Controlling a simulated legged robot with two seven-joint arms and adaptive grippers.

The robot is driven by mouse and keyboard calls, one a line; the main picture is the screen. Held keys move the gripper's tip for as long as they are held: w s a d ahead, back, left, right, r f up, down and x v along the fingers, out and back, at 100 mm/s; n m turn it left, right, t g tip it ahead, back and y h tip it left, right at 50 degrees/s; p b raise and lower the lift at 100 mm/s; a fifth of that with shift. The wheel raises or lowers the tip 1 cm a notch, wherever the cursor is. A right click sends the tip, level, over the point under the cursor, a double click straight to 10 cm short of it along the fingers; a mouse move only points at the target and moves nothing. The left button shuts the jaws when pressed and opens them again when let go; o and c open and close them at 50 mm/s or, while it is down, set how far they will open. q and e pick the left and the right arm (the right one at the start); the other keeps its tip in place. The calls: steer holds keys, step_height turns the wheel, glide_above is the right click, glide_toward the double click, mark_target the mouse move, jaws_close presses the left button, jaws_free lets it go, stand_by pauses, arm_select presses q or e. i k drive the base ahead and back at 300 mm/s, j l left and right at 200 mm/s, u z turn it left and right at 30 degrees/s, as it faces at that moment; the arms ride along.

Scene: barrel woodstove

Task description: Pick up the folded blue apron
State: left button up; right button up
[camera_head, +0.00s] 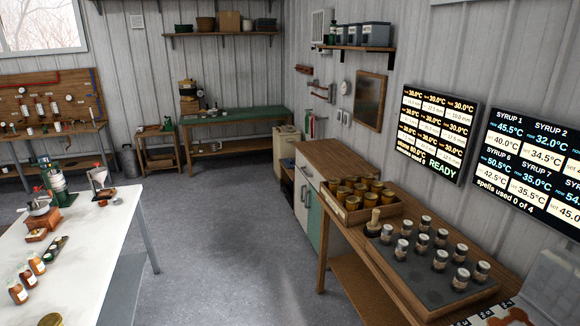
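I cannot make out a folded blue apron anywhere in the head view. Neither of my grippers shows in this view, so their position relative to it cannot be told.
A white-topped table (105,222) with bottles and small devices stands at left. A wooden bench (340,232) at right bears a crate of jars (355,217) and a dark tray (405,275) of lidded jars. A green-topped bench (235,117) stands at the back. The grey floor (220,225) between is clear.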

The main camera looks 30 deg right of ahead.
mark_target(291, 163)
steer(key=i+l+z, duration=0.25)
steer(key=i, duration=0.65)
steer(key=i+z, duration=0.25)
steer(key=i, duration=5)
